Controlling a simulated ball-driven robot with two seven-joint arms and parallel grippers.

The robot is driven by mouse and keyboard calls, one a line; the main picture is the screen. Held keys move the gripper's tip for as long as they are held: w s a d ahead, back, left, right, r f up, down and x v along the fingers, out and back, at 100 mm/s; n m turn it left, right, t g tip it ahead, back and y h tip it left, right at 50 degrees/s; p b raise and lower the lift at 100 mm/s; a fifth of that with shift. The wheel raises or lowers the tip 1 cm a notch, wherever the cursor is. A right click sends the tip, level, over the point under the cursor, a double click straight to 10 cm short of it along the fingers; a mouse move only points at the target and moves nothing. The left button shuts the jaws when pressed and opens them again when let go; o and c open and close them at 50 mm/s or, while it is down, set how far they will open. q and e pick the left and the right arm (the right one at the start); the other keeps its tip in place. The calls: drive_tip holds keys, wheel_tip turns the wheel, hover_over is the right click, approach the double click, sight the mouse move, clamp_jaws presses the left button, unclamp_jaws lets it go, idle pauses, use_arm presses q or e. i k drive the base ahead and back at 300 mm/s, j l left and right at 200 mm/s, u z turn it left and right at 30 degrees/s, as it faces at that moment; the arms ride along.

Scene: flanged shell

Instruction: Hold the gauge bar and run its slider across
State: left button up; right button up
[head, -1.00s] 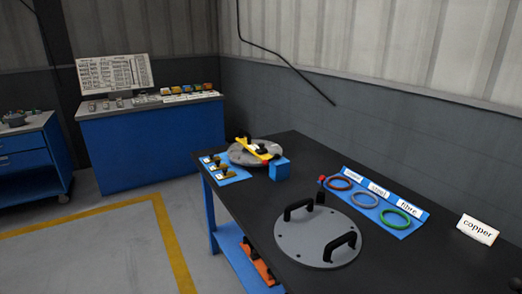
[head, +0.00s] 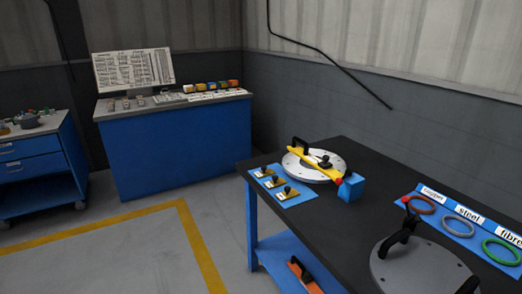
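The yellow gauge bar (head: 306,158) lies across a round light-grey flange (head: 299,169) at the far left end of the dark table. A black slider (head: 325,163) sits on the bar, near its middle. The bar's near end has a red tip (head: 338,182) beside a blue block (head: 351,188). A black handle (head: 299,143) stands at the bar's far end; I cannot tell whether it belongs to the bar or the flange. Neither of my grippers is in view.
A blue mat (head: 283,195) with small black-knobbed pieces lies left of the flange. A grey cover plate (head: 405,272) with black handles and a blue strip (head: 456,228) with coloured rings are at right. A blue workbench (head: 175,150) stands behind. Floor left of the table is clear.

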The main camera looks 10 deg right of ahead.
sight(325, 164)
drive_tip(key=i+j+u, duration=0.25)
drive_tip(key=i, duration=0.65)
drive_tip(key=i+j+u, duration=0.2)
drive_tip(key=i, duration=0.7)
drive_tip(key=i+z, duration=0.4)
drive_tip(key=i+j+z, duration=0.1)
drive_tip(key=i+z, duration=0.45)
drive_tip(key=z, duration=0.3)
drive_tip(key=i+z, duration=0.15)
drive_tip(key=z, duration=0.3)
drive_tip(key=i+z, duration=0.15)
drive_tip(key=z, duration=0.25)
drive_tip(key=i+j+z, duration=0.1)
drive_tip(key=z, duration=0.35)
drive_tip(key=i+j+z, duration=0.1)
drive_tip(key=i+z, duration=0.25)
drive_tip(key=k, duration=0.2)
drive_tip(key=i, duration=0.15)
